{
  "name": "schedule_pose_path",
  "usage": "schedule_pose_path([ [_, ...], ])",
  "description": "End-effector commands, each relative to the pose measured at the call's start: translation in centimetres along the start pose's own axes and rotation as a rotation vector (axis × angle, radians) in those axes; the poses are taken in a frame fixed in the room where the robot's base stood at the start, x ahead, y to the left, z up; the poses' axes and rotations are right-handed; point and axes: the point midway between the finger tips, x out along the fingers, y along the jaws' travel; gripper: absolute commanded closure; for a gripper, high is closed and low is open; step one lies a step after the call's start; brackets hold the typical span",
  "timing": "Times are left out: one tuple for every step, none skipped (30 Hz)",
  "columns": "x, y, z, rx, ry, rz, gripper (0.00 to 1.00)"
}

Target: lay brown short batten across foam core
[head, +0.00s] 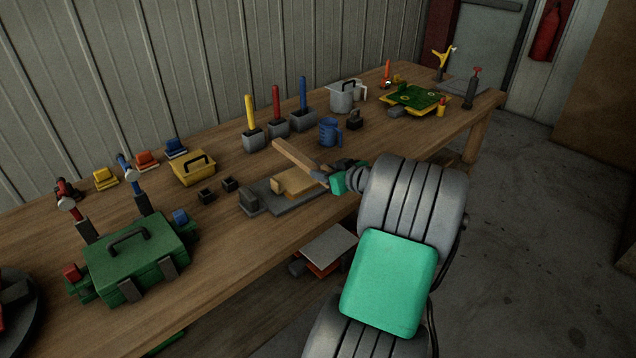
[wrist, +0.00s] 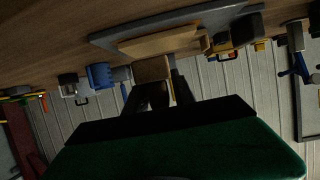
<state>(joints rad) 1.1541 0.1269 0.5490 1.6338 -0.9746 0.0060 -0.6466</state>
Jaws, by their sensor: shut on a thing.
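The brown short batten (head: 297,157) is held in my gripper (head: 326,179), at its near end. It slants up and away to the left in the head view. In the wrist view the batten (wrist: 152,69) shows end-on between my two dark fingers (wrist: 160,92). The foam core (head: 294,184) is a pale tan block lying on a grey board (head: 272,203), just below the batten in the head view. In the wrist view the foam core (wrist: 160,42) lies just beyond the batten. I cannot tell whether they touch. My fingers partly hide the foam core's right end.
A dark block (head: 248,201) stands at the board's left end. A blue mug (head: 329,132) and grey holders with coloured handles (head: 277,123) stand behind. A green toolbox (head: 135,255) is at front left. The bench's front edge is close to my arm.

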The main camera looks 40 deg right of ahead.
Motion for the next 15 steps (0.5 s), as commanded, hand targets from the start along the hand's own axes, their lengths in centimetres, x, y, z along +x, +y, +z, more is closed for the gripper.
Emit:
schedule_pose_path([
  [0.5, -0.2, 0.2, 0.000, 0.001, -0.002, 1.00],
  [0.8, -0.3, 0.4, 0.000, 0.001, -0.002, 1.00],
  [1.3, -0.4, 0.7, 0.000, -0.001, -0.002, 1.00],
  [1.7, -0.6, 1.1, 0.001, -0.002, -0.003, 1.00],
  [1.9, -0.5, 1.7, 0.003, -0.002, -0.002, 1.00],
  [2.1, -0.5, 2.4, 0.004, -0.002, -0.002, 1.00],
  [2.3, -0.5, 2.9, 0.003, -0.002, -0.002, 1.00],
  [2.5, -0.5, 3.2, 0.001, -0.001, -0.002, 1.00],
  [2.6, -0.5, 3.4, 0.000, 0.001, -0.001, 1.00],
  [2.6, -0.4, 3.5, -0.001, 0.001, -0.001, 1.00],
  [2.6, -0.4, 3.5, -0.002, 0.002, -0.001, 1.00],
  [2.6, -0.4, 3.4, -0.003, 0.002, -0.001, 1.00],
  [2.6, -0.5, 3.4, -0.003, 0.002, -0.001, 1.00],
  [2.6, -0.5, 3.4, -0.003, 0.002, -0.001, 1.00],
  [2.6, -0.5, 3.5, -0.002, 0.001, -0.001, 1.00],
])
